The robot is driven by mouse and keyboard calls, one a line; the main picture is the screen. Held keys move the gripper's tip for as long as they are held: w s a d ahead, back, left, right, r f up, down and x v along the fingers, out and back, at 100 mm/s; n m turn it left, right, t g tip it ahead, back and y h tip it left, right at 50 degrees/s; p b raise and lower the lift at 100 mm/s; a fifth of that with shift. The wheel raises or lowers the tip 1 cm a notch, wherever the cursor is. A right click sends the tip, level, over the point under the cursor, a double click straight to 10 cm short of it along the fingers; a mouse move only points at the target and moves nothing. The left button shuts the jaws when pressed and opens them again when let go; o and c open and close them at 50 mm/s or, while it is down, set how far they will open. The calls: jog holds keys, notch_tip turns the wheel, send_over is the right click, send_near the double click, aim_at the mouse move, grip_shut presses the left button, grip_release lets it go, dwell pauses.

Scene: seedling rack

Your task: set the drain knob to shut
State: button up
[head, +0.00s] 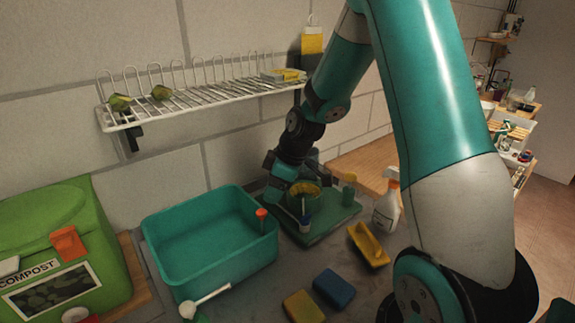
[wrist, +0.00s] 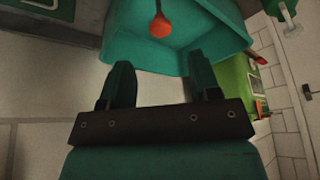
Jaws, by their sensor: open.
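The teal basin (head: 160,232) stands left of centre on the counter. An orange-red knob (head: 261,213) sits at its right side, near the rim. In the wrist view the orange knob (wrist: 161,27), on a thin stem, shows against the teal basin (wrist: 215,35). My gripper (head: 277,180) is to the right of the knob and apart from it. In the wrist view my gripper (wrist: 160,68) has its two fingers spread with nothing between them, and the knob lies beyond the tips. I cannot read any knob markings.
A green tray (head: 325,232) with a pot and small bottles stands under my gripper. A wire rack (head: 205,98) hangs above. A compost bin (head: 60,245) is left.

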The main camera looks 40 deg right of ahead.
jog(key=b+v, duration=0.1)
jog(key=v, duration=0.8)
jog(key=shift+r, duration=0.25)
jog(key=shift+s+d, duration=0.1)
